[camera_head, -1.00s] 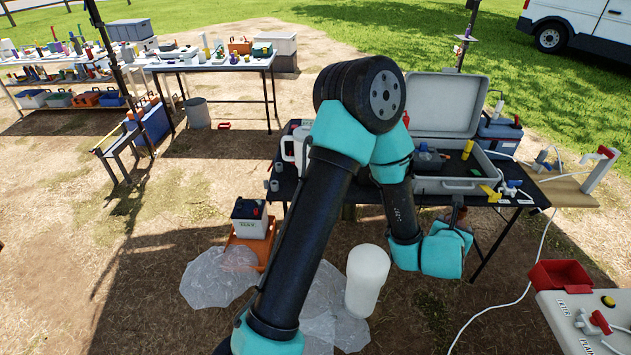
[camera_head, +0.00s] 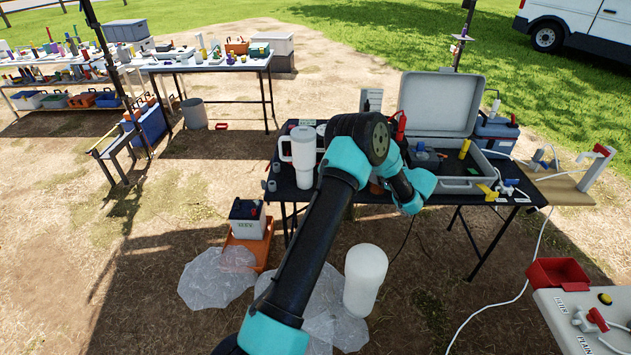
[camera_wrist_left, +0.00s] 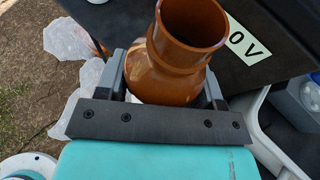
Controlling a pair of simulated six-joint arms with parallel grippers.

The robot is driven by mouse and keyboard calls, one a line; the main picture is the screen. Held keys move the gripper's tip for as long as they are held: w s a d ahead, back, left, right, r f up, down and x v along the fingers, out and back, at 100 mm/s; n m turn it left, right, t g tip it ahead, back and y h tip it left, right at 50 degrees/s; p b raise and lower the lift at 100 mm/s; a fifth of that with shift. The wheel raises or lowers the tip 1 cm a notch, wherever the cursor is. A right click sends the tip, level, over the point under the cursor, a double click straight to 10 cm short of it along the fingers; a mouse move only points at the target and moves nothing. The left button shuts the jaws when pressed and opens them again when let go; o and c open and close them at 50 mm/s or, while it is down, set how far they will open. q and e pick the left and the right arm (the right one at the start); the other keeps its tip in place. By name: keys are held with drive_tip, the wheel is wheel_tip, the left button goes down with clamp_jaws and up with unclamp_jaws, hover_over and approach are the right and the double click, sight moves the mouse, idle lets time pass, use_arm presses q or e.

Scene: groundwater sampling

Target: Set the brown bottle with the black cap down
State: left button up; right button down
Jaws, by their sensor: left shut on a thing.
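The brown bottle (camera_wrist_left: 178,60) shows large in the left wrist view. Its round mouth is open toward the camera, and I see no black cap on it. My left gripper (camera_wrist_left: 166,84) is shut on it, with one grey finger on each side of its body. Its base is hidden, so I cannot tell if it touches anything. In the head view my left wrist is over the front edge of the black table (camera_head: 342,193), before the grey case. The fingers are hidden there. My right gripper is in neither view.
An open grey case (camera_head: 468,185) stands on the table's right half. A white handled jug (camera_head: 303,160) stands on its left. A white cylinder (camera_head: 365,278) and clear plastic sheets (camera_head: 215,285) are on the ground in front. A red bin (camera_head: 558,274) is at the right.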

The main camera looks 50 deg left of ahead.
use_arm(q)
drive_tip(key=a, duration=0.1)
drive_tip(key=a+n+g, duration=0.1)
drive_tip(key=a+f+g, duration=0.1)
drive_tip(key=shift+s+f+n, duration=0.1)
drive_tip(key=shift+s+n, duration=0.3)
drive_tip(key=shift+a, duration=0.1)
drive_tip(key=s+a+f, duration=0.1)
drive_tip(key=s+a, duration=0.3)
drive_tip(key=a, duration=0.4)
drive_tip(key=s+a+f, duration=0.2)
drive_tip(key=s+a, duration=0.2)
drive_tip(key=a, duration=0.5)
drive_tip(key=shift+s, duration=0.2)
drive_tip(key=shift+f, duration=0.1)
drive_tip(key=shift+s+a+f, duration=0.1)
drive_tip(key=shift+a+f, duration=0.1)
drive_tip(key=shift+f, duration=0.75)
drive_tip(key=shift+s+a+f, duration=0.1)
drive_tip(key=shift+a+f, duration=0.05)
drive_tip(key=shift+f, duration=0.8)
drive_tip(key=shift+f, duration=0.1)
